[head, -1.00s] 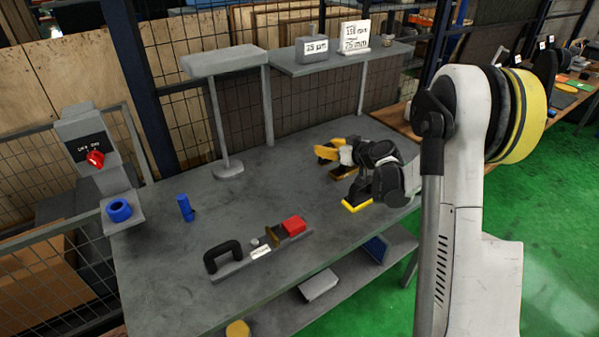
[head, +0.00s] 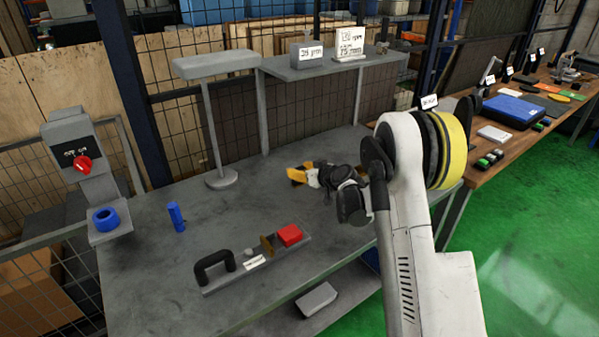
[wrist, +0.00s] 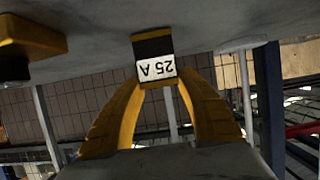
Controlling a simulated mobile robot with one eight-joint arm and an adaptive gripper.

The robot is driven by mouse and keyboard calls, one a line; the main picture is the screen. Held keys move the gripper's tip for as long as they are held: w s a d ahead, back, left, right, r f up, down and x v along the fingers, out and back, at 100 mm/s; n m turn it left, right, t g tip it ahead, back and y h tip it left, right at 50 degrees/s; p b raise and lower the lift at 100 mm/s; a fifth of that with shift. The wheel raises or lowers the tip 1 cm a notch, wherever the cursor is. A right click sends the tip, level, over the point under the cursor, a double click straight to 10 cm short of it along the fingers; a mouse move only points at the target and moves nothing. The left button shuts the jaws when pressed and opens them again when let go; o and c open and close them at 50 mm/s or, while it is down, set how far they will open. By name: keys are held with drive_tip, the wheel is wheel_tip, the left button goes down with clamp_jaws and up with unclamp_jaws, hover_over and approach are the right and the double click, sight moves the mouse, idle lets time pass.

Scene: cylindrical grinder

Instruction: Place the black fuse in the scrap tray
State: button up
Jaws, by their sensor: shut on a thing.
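In the wrist view, my gripper's two yellow fingers (wrist: 158,112) are shut on a small block, the black fuse (wrist: 152,47), with a black end and a white label reading "25 A" upside down. In the head view, my gripper (head: 297,174) is over the back right part of the grey bench, left of my arm's dark wrist. The fuse is too small to make out there. I cannot identify the scrap tray. A yellow-edged dark thing (wrist: 32,42) lies against the grey surface at the top left of the wrist view; I cannot tell what it is.
On the bench (head: 150,265) stand a grey bar with a black handle (head: 214,266) and red block (head: 289,235), a blue cylinder (head: 176,217) and a lamp-like post (head: 214,130). A switch box (head: 75,155) is at left. A raised shelf (head: 330,66) stands behind my gripper.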

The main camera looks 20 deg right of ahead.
drive_tip(key=shift+f, duration=0.2)
drive_tip(key=o, duration=1.2)
drive_tip(key=shift+r, duration=0.15)
